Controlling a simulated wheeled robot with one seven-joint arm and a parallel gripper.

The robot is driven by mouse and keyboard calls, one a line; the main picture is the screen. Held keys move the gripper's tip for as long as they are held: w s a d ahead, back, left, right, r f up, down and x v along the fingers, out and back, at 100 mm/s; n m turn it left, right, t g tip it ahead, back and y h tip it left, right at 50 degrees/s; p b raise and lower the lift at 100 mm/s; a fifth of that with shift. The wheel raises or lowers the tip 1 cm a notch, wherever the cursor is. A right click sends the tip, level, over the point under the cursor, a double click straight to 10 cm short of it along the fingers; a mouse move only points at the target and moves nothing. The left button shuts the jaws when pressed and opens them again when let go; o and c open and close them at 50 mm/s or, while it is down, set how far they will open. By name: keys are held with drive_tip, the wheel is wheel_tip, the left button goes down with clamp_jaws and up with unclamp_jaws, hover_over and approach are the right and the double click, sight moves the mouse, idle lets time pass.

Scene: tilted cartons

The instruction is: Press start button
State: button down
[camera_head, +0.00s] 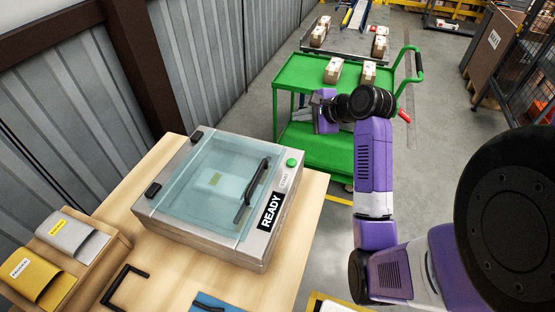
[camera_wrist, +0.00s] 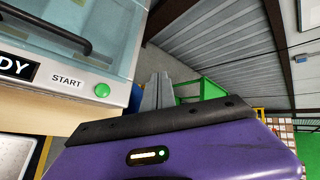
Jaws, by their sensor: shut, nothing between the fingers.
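The green start button (camera_head: 291,162) sits at the right corner of a grey machine (camera_head: 205,245) with a clear lid, beside a READY label. The lid looks closed, with a black handle across it. The button also shows in the wrist view (camera_wrist: 102,90), next to the word START. My gripper (camera_head: 315,101) is beyond the machine's right corner, apart from the button. In the wrist view its grey fingers (camera_wrist: 158,90) are together and empty, to the right of the button.
The machine stands on a wooden table (camera_head: 165,265). Yellow and grey packets (camera_head: 37,279) lie in a wooden holder at the left, near a black handle-shaped bar (camera_head: 125,286). A green cart (camera_head: 300,73) with small cartons stands behind my gripper. A corrugated wall runs along the left.

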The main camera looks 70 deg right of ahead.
drive_tip(key=a+f, duration=0.1)
drive_tip(key=a+f+m+y, duration=0.2)
drive_tip(key=a, duration=0.1)
drive_tip(key=shift+s+g, duration=0.2)
drive_tip(key=shift+g, duration=0.1)
drive_tip(key=shift+d, duration=0.1)
drive_tip(key=b, duration=0.8)
hover_over(295, 163)
wheel_tip(295, 163, down, 7)
drive_tip(key=shift+r, duration=0.15)
drive_tip(key=shift+f, duration=1)
drive_tip(key=shift+w+f, duration=0.1)
idle(0.7)
drive_tip(key=shift+f, duration=0.3)
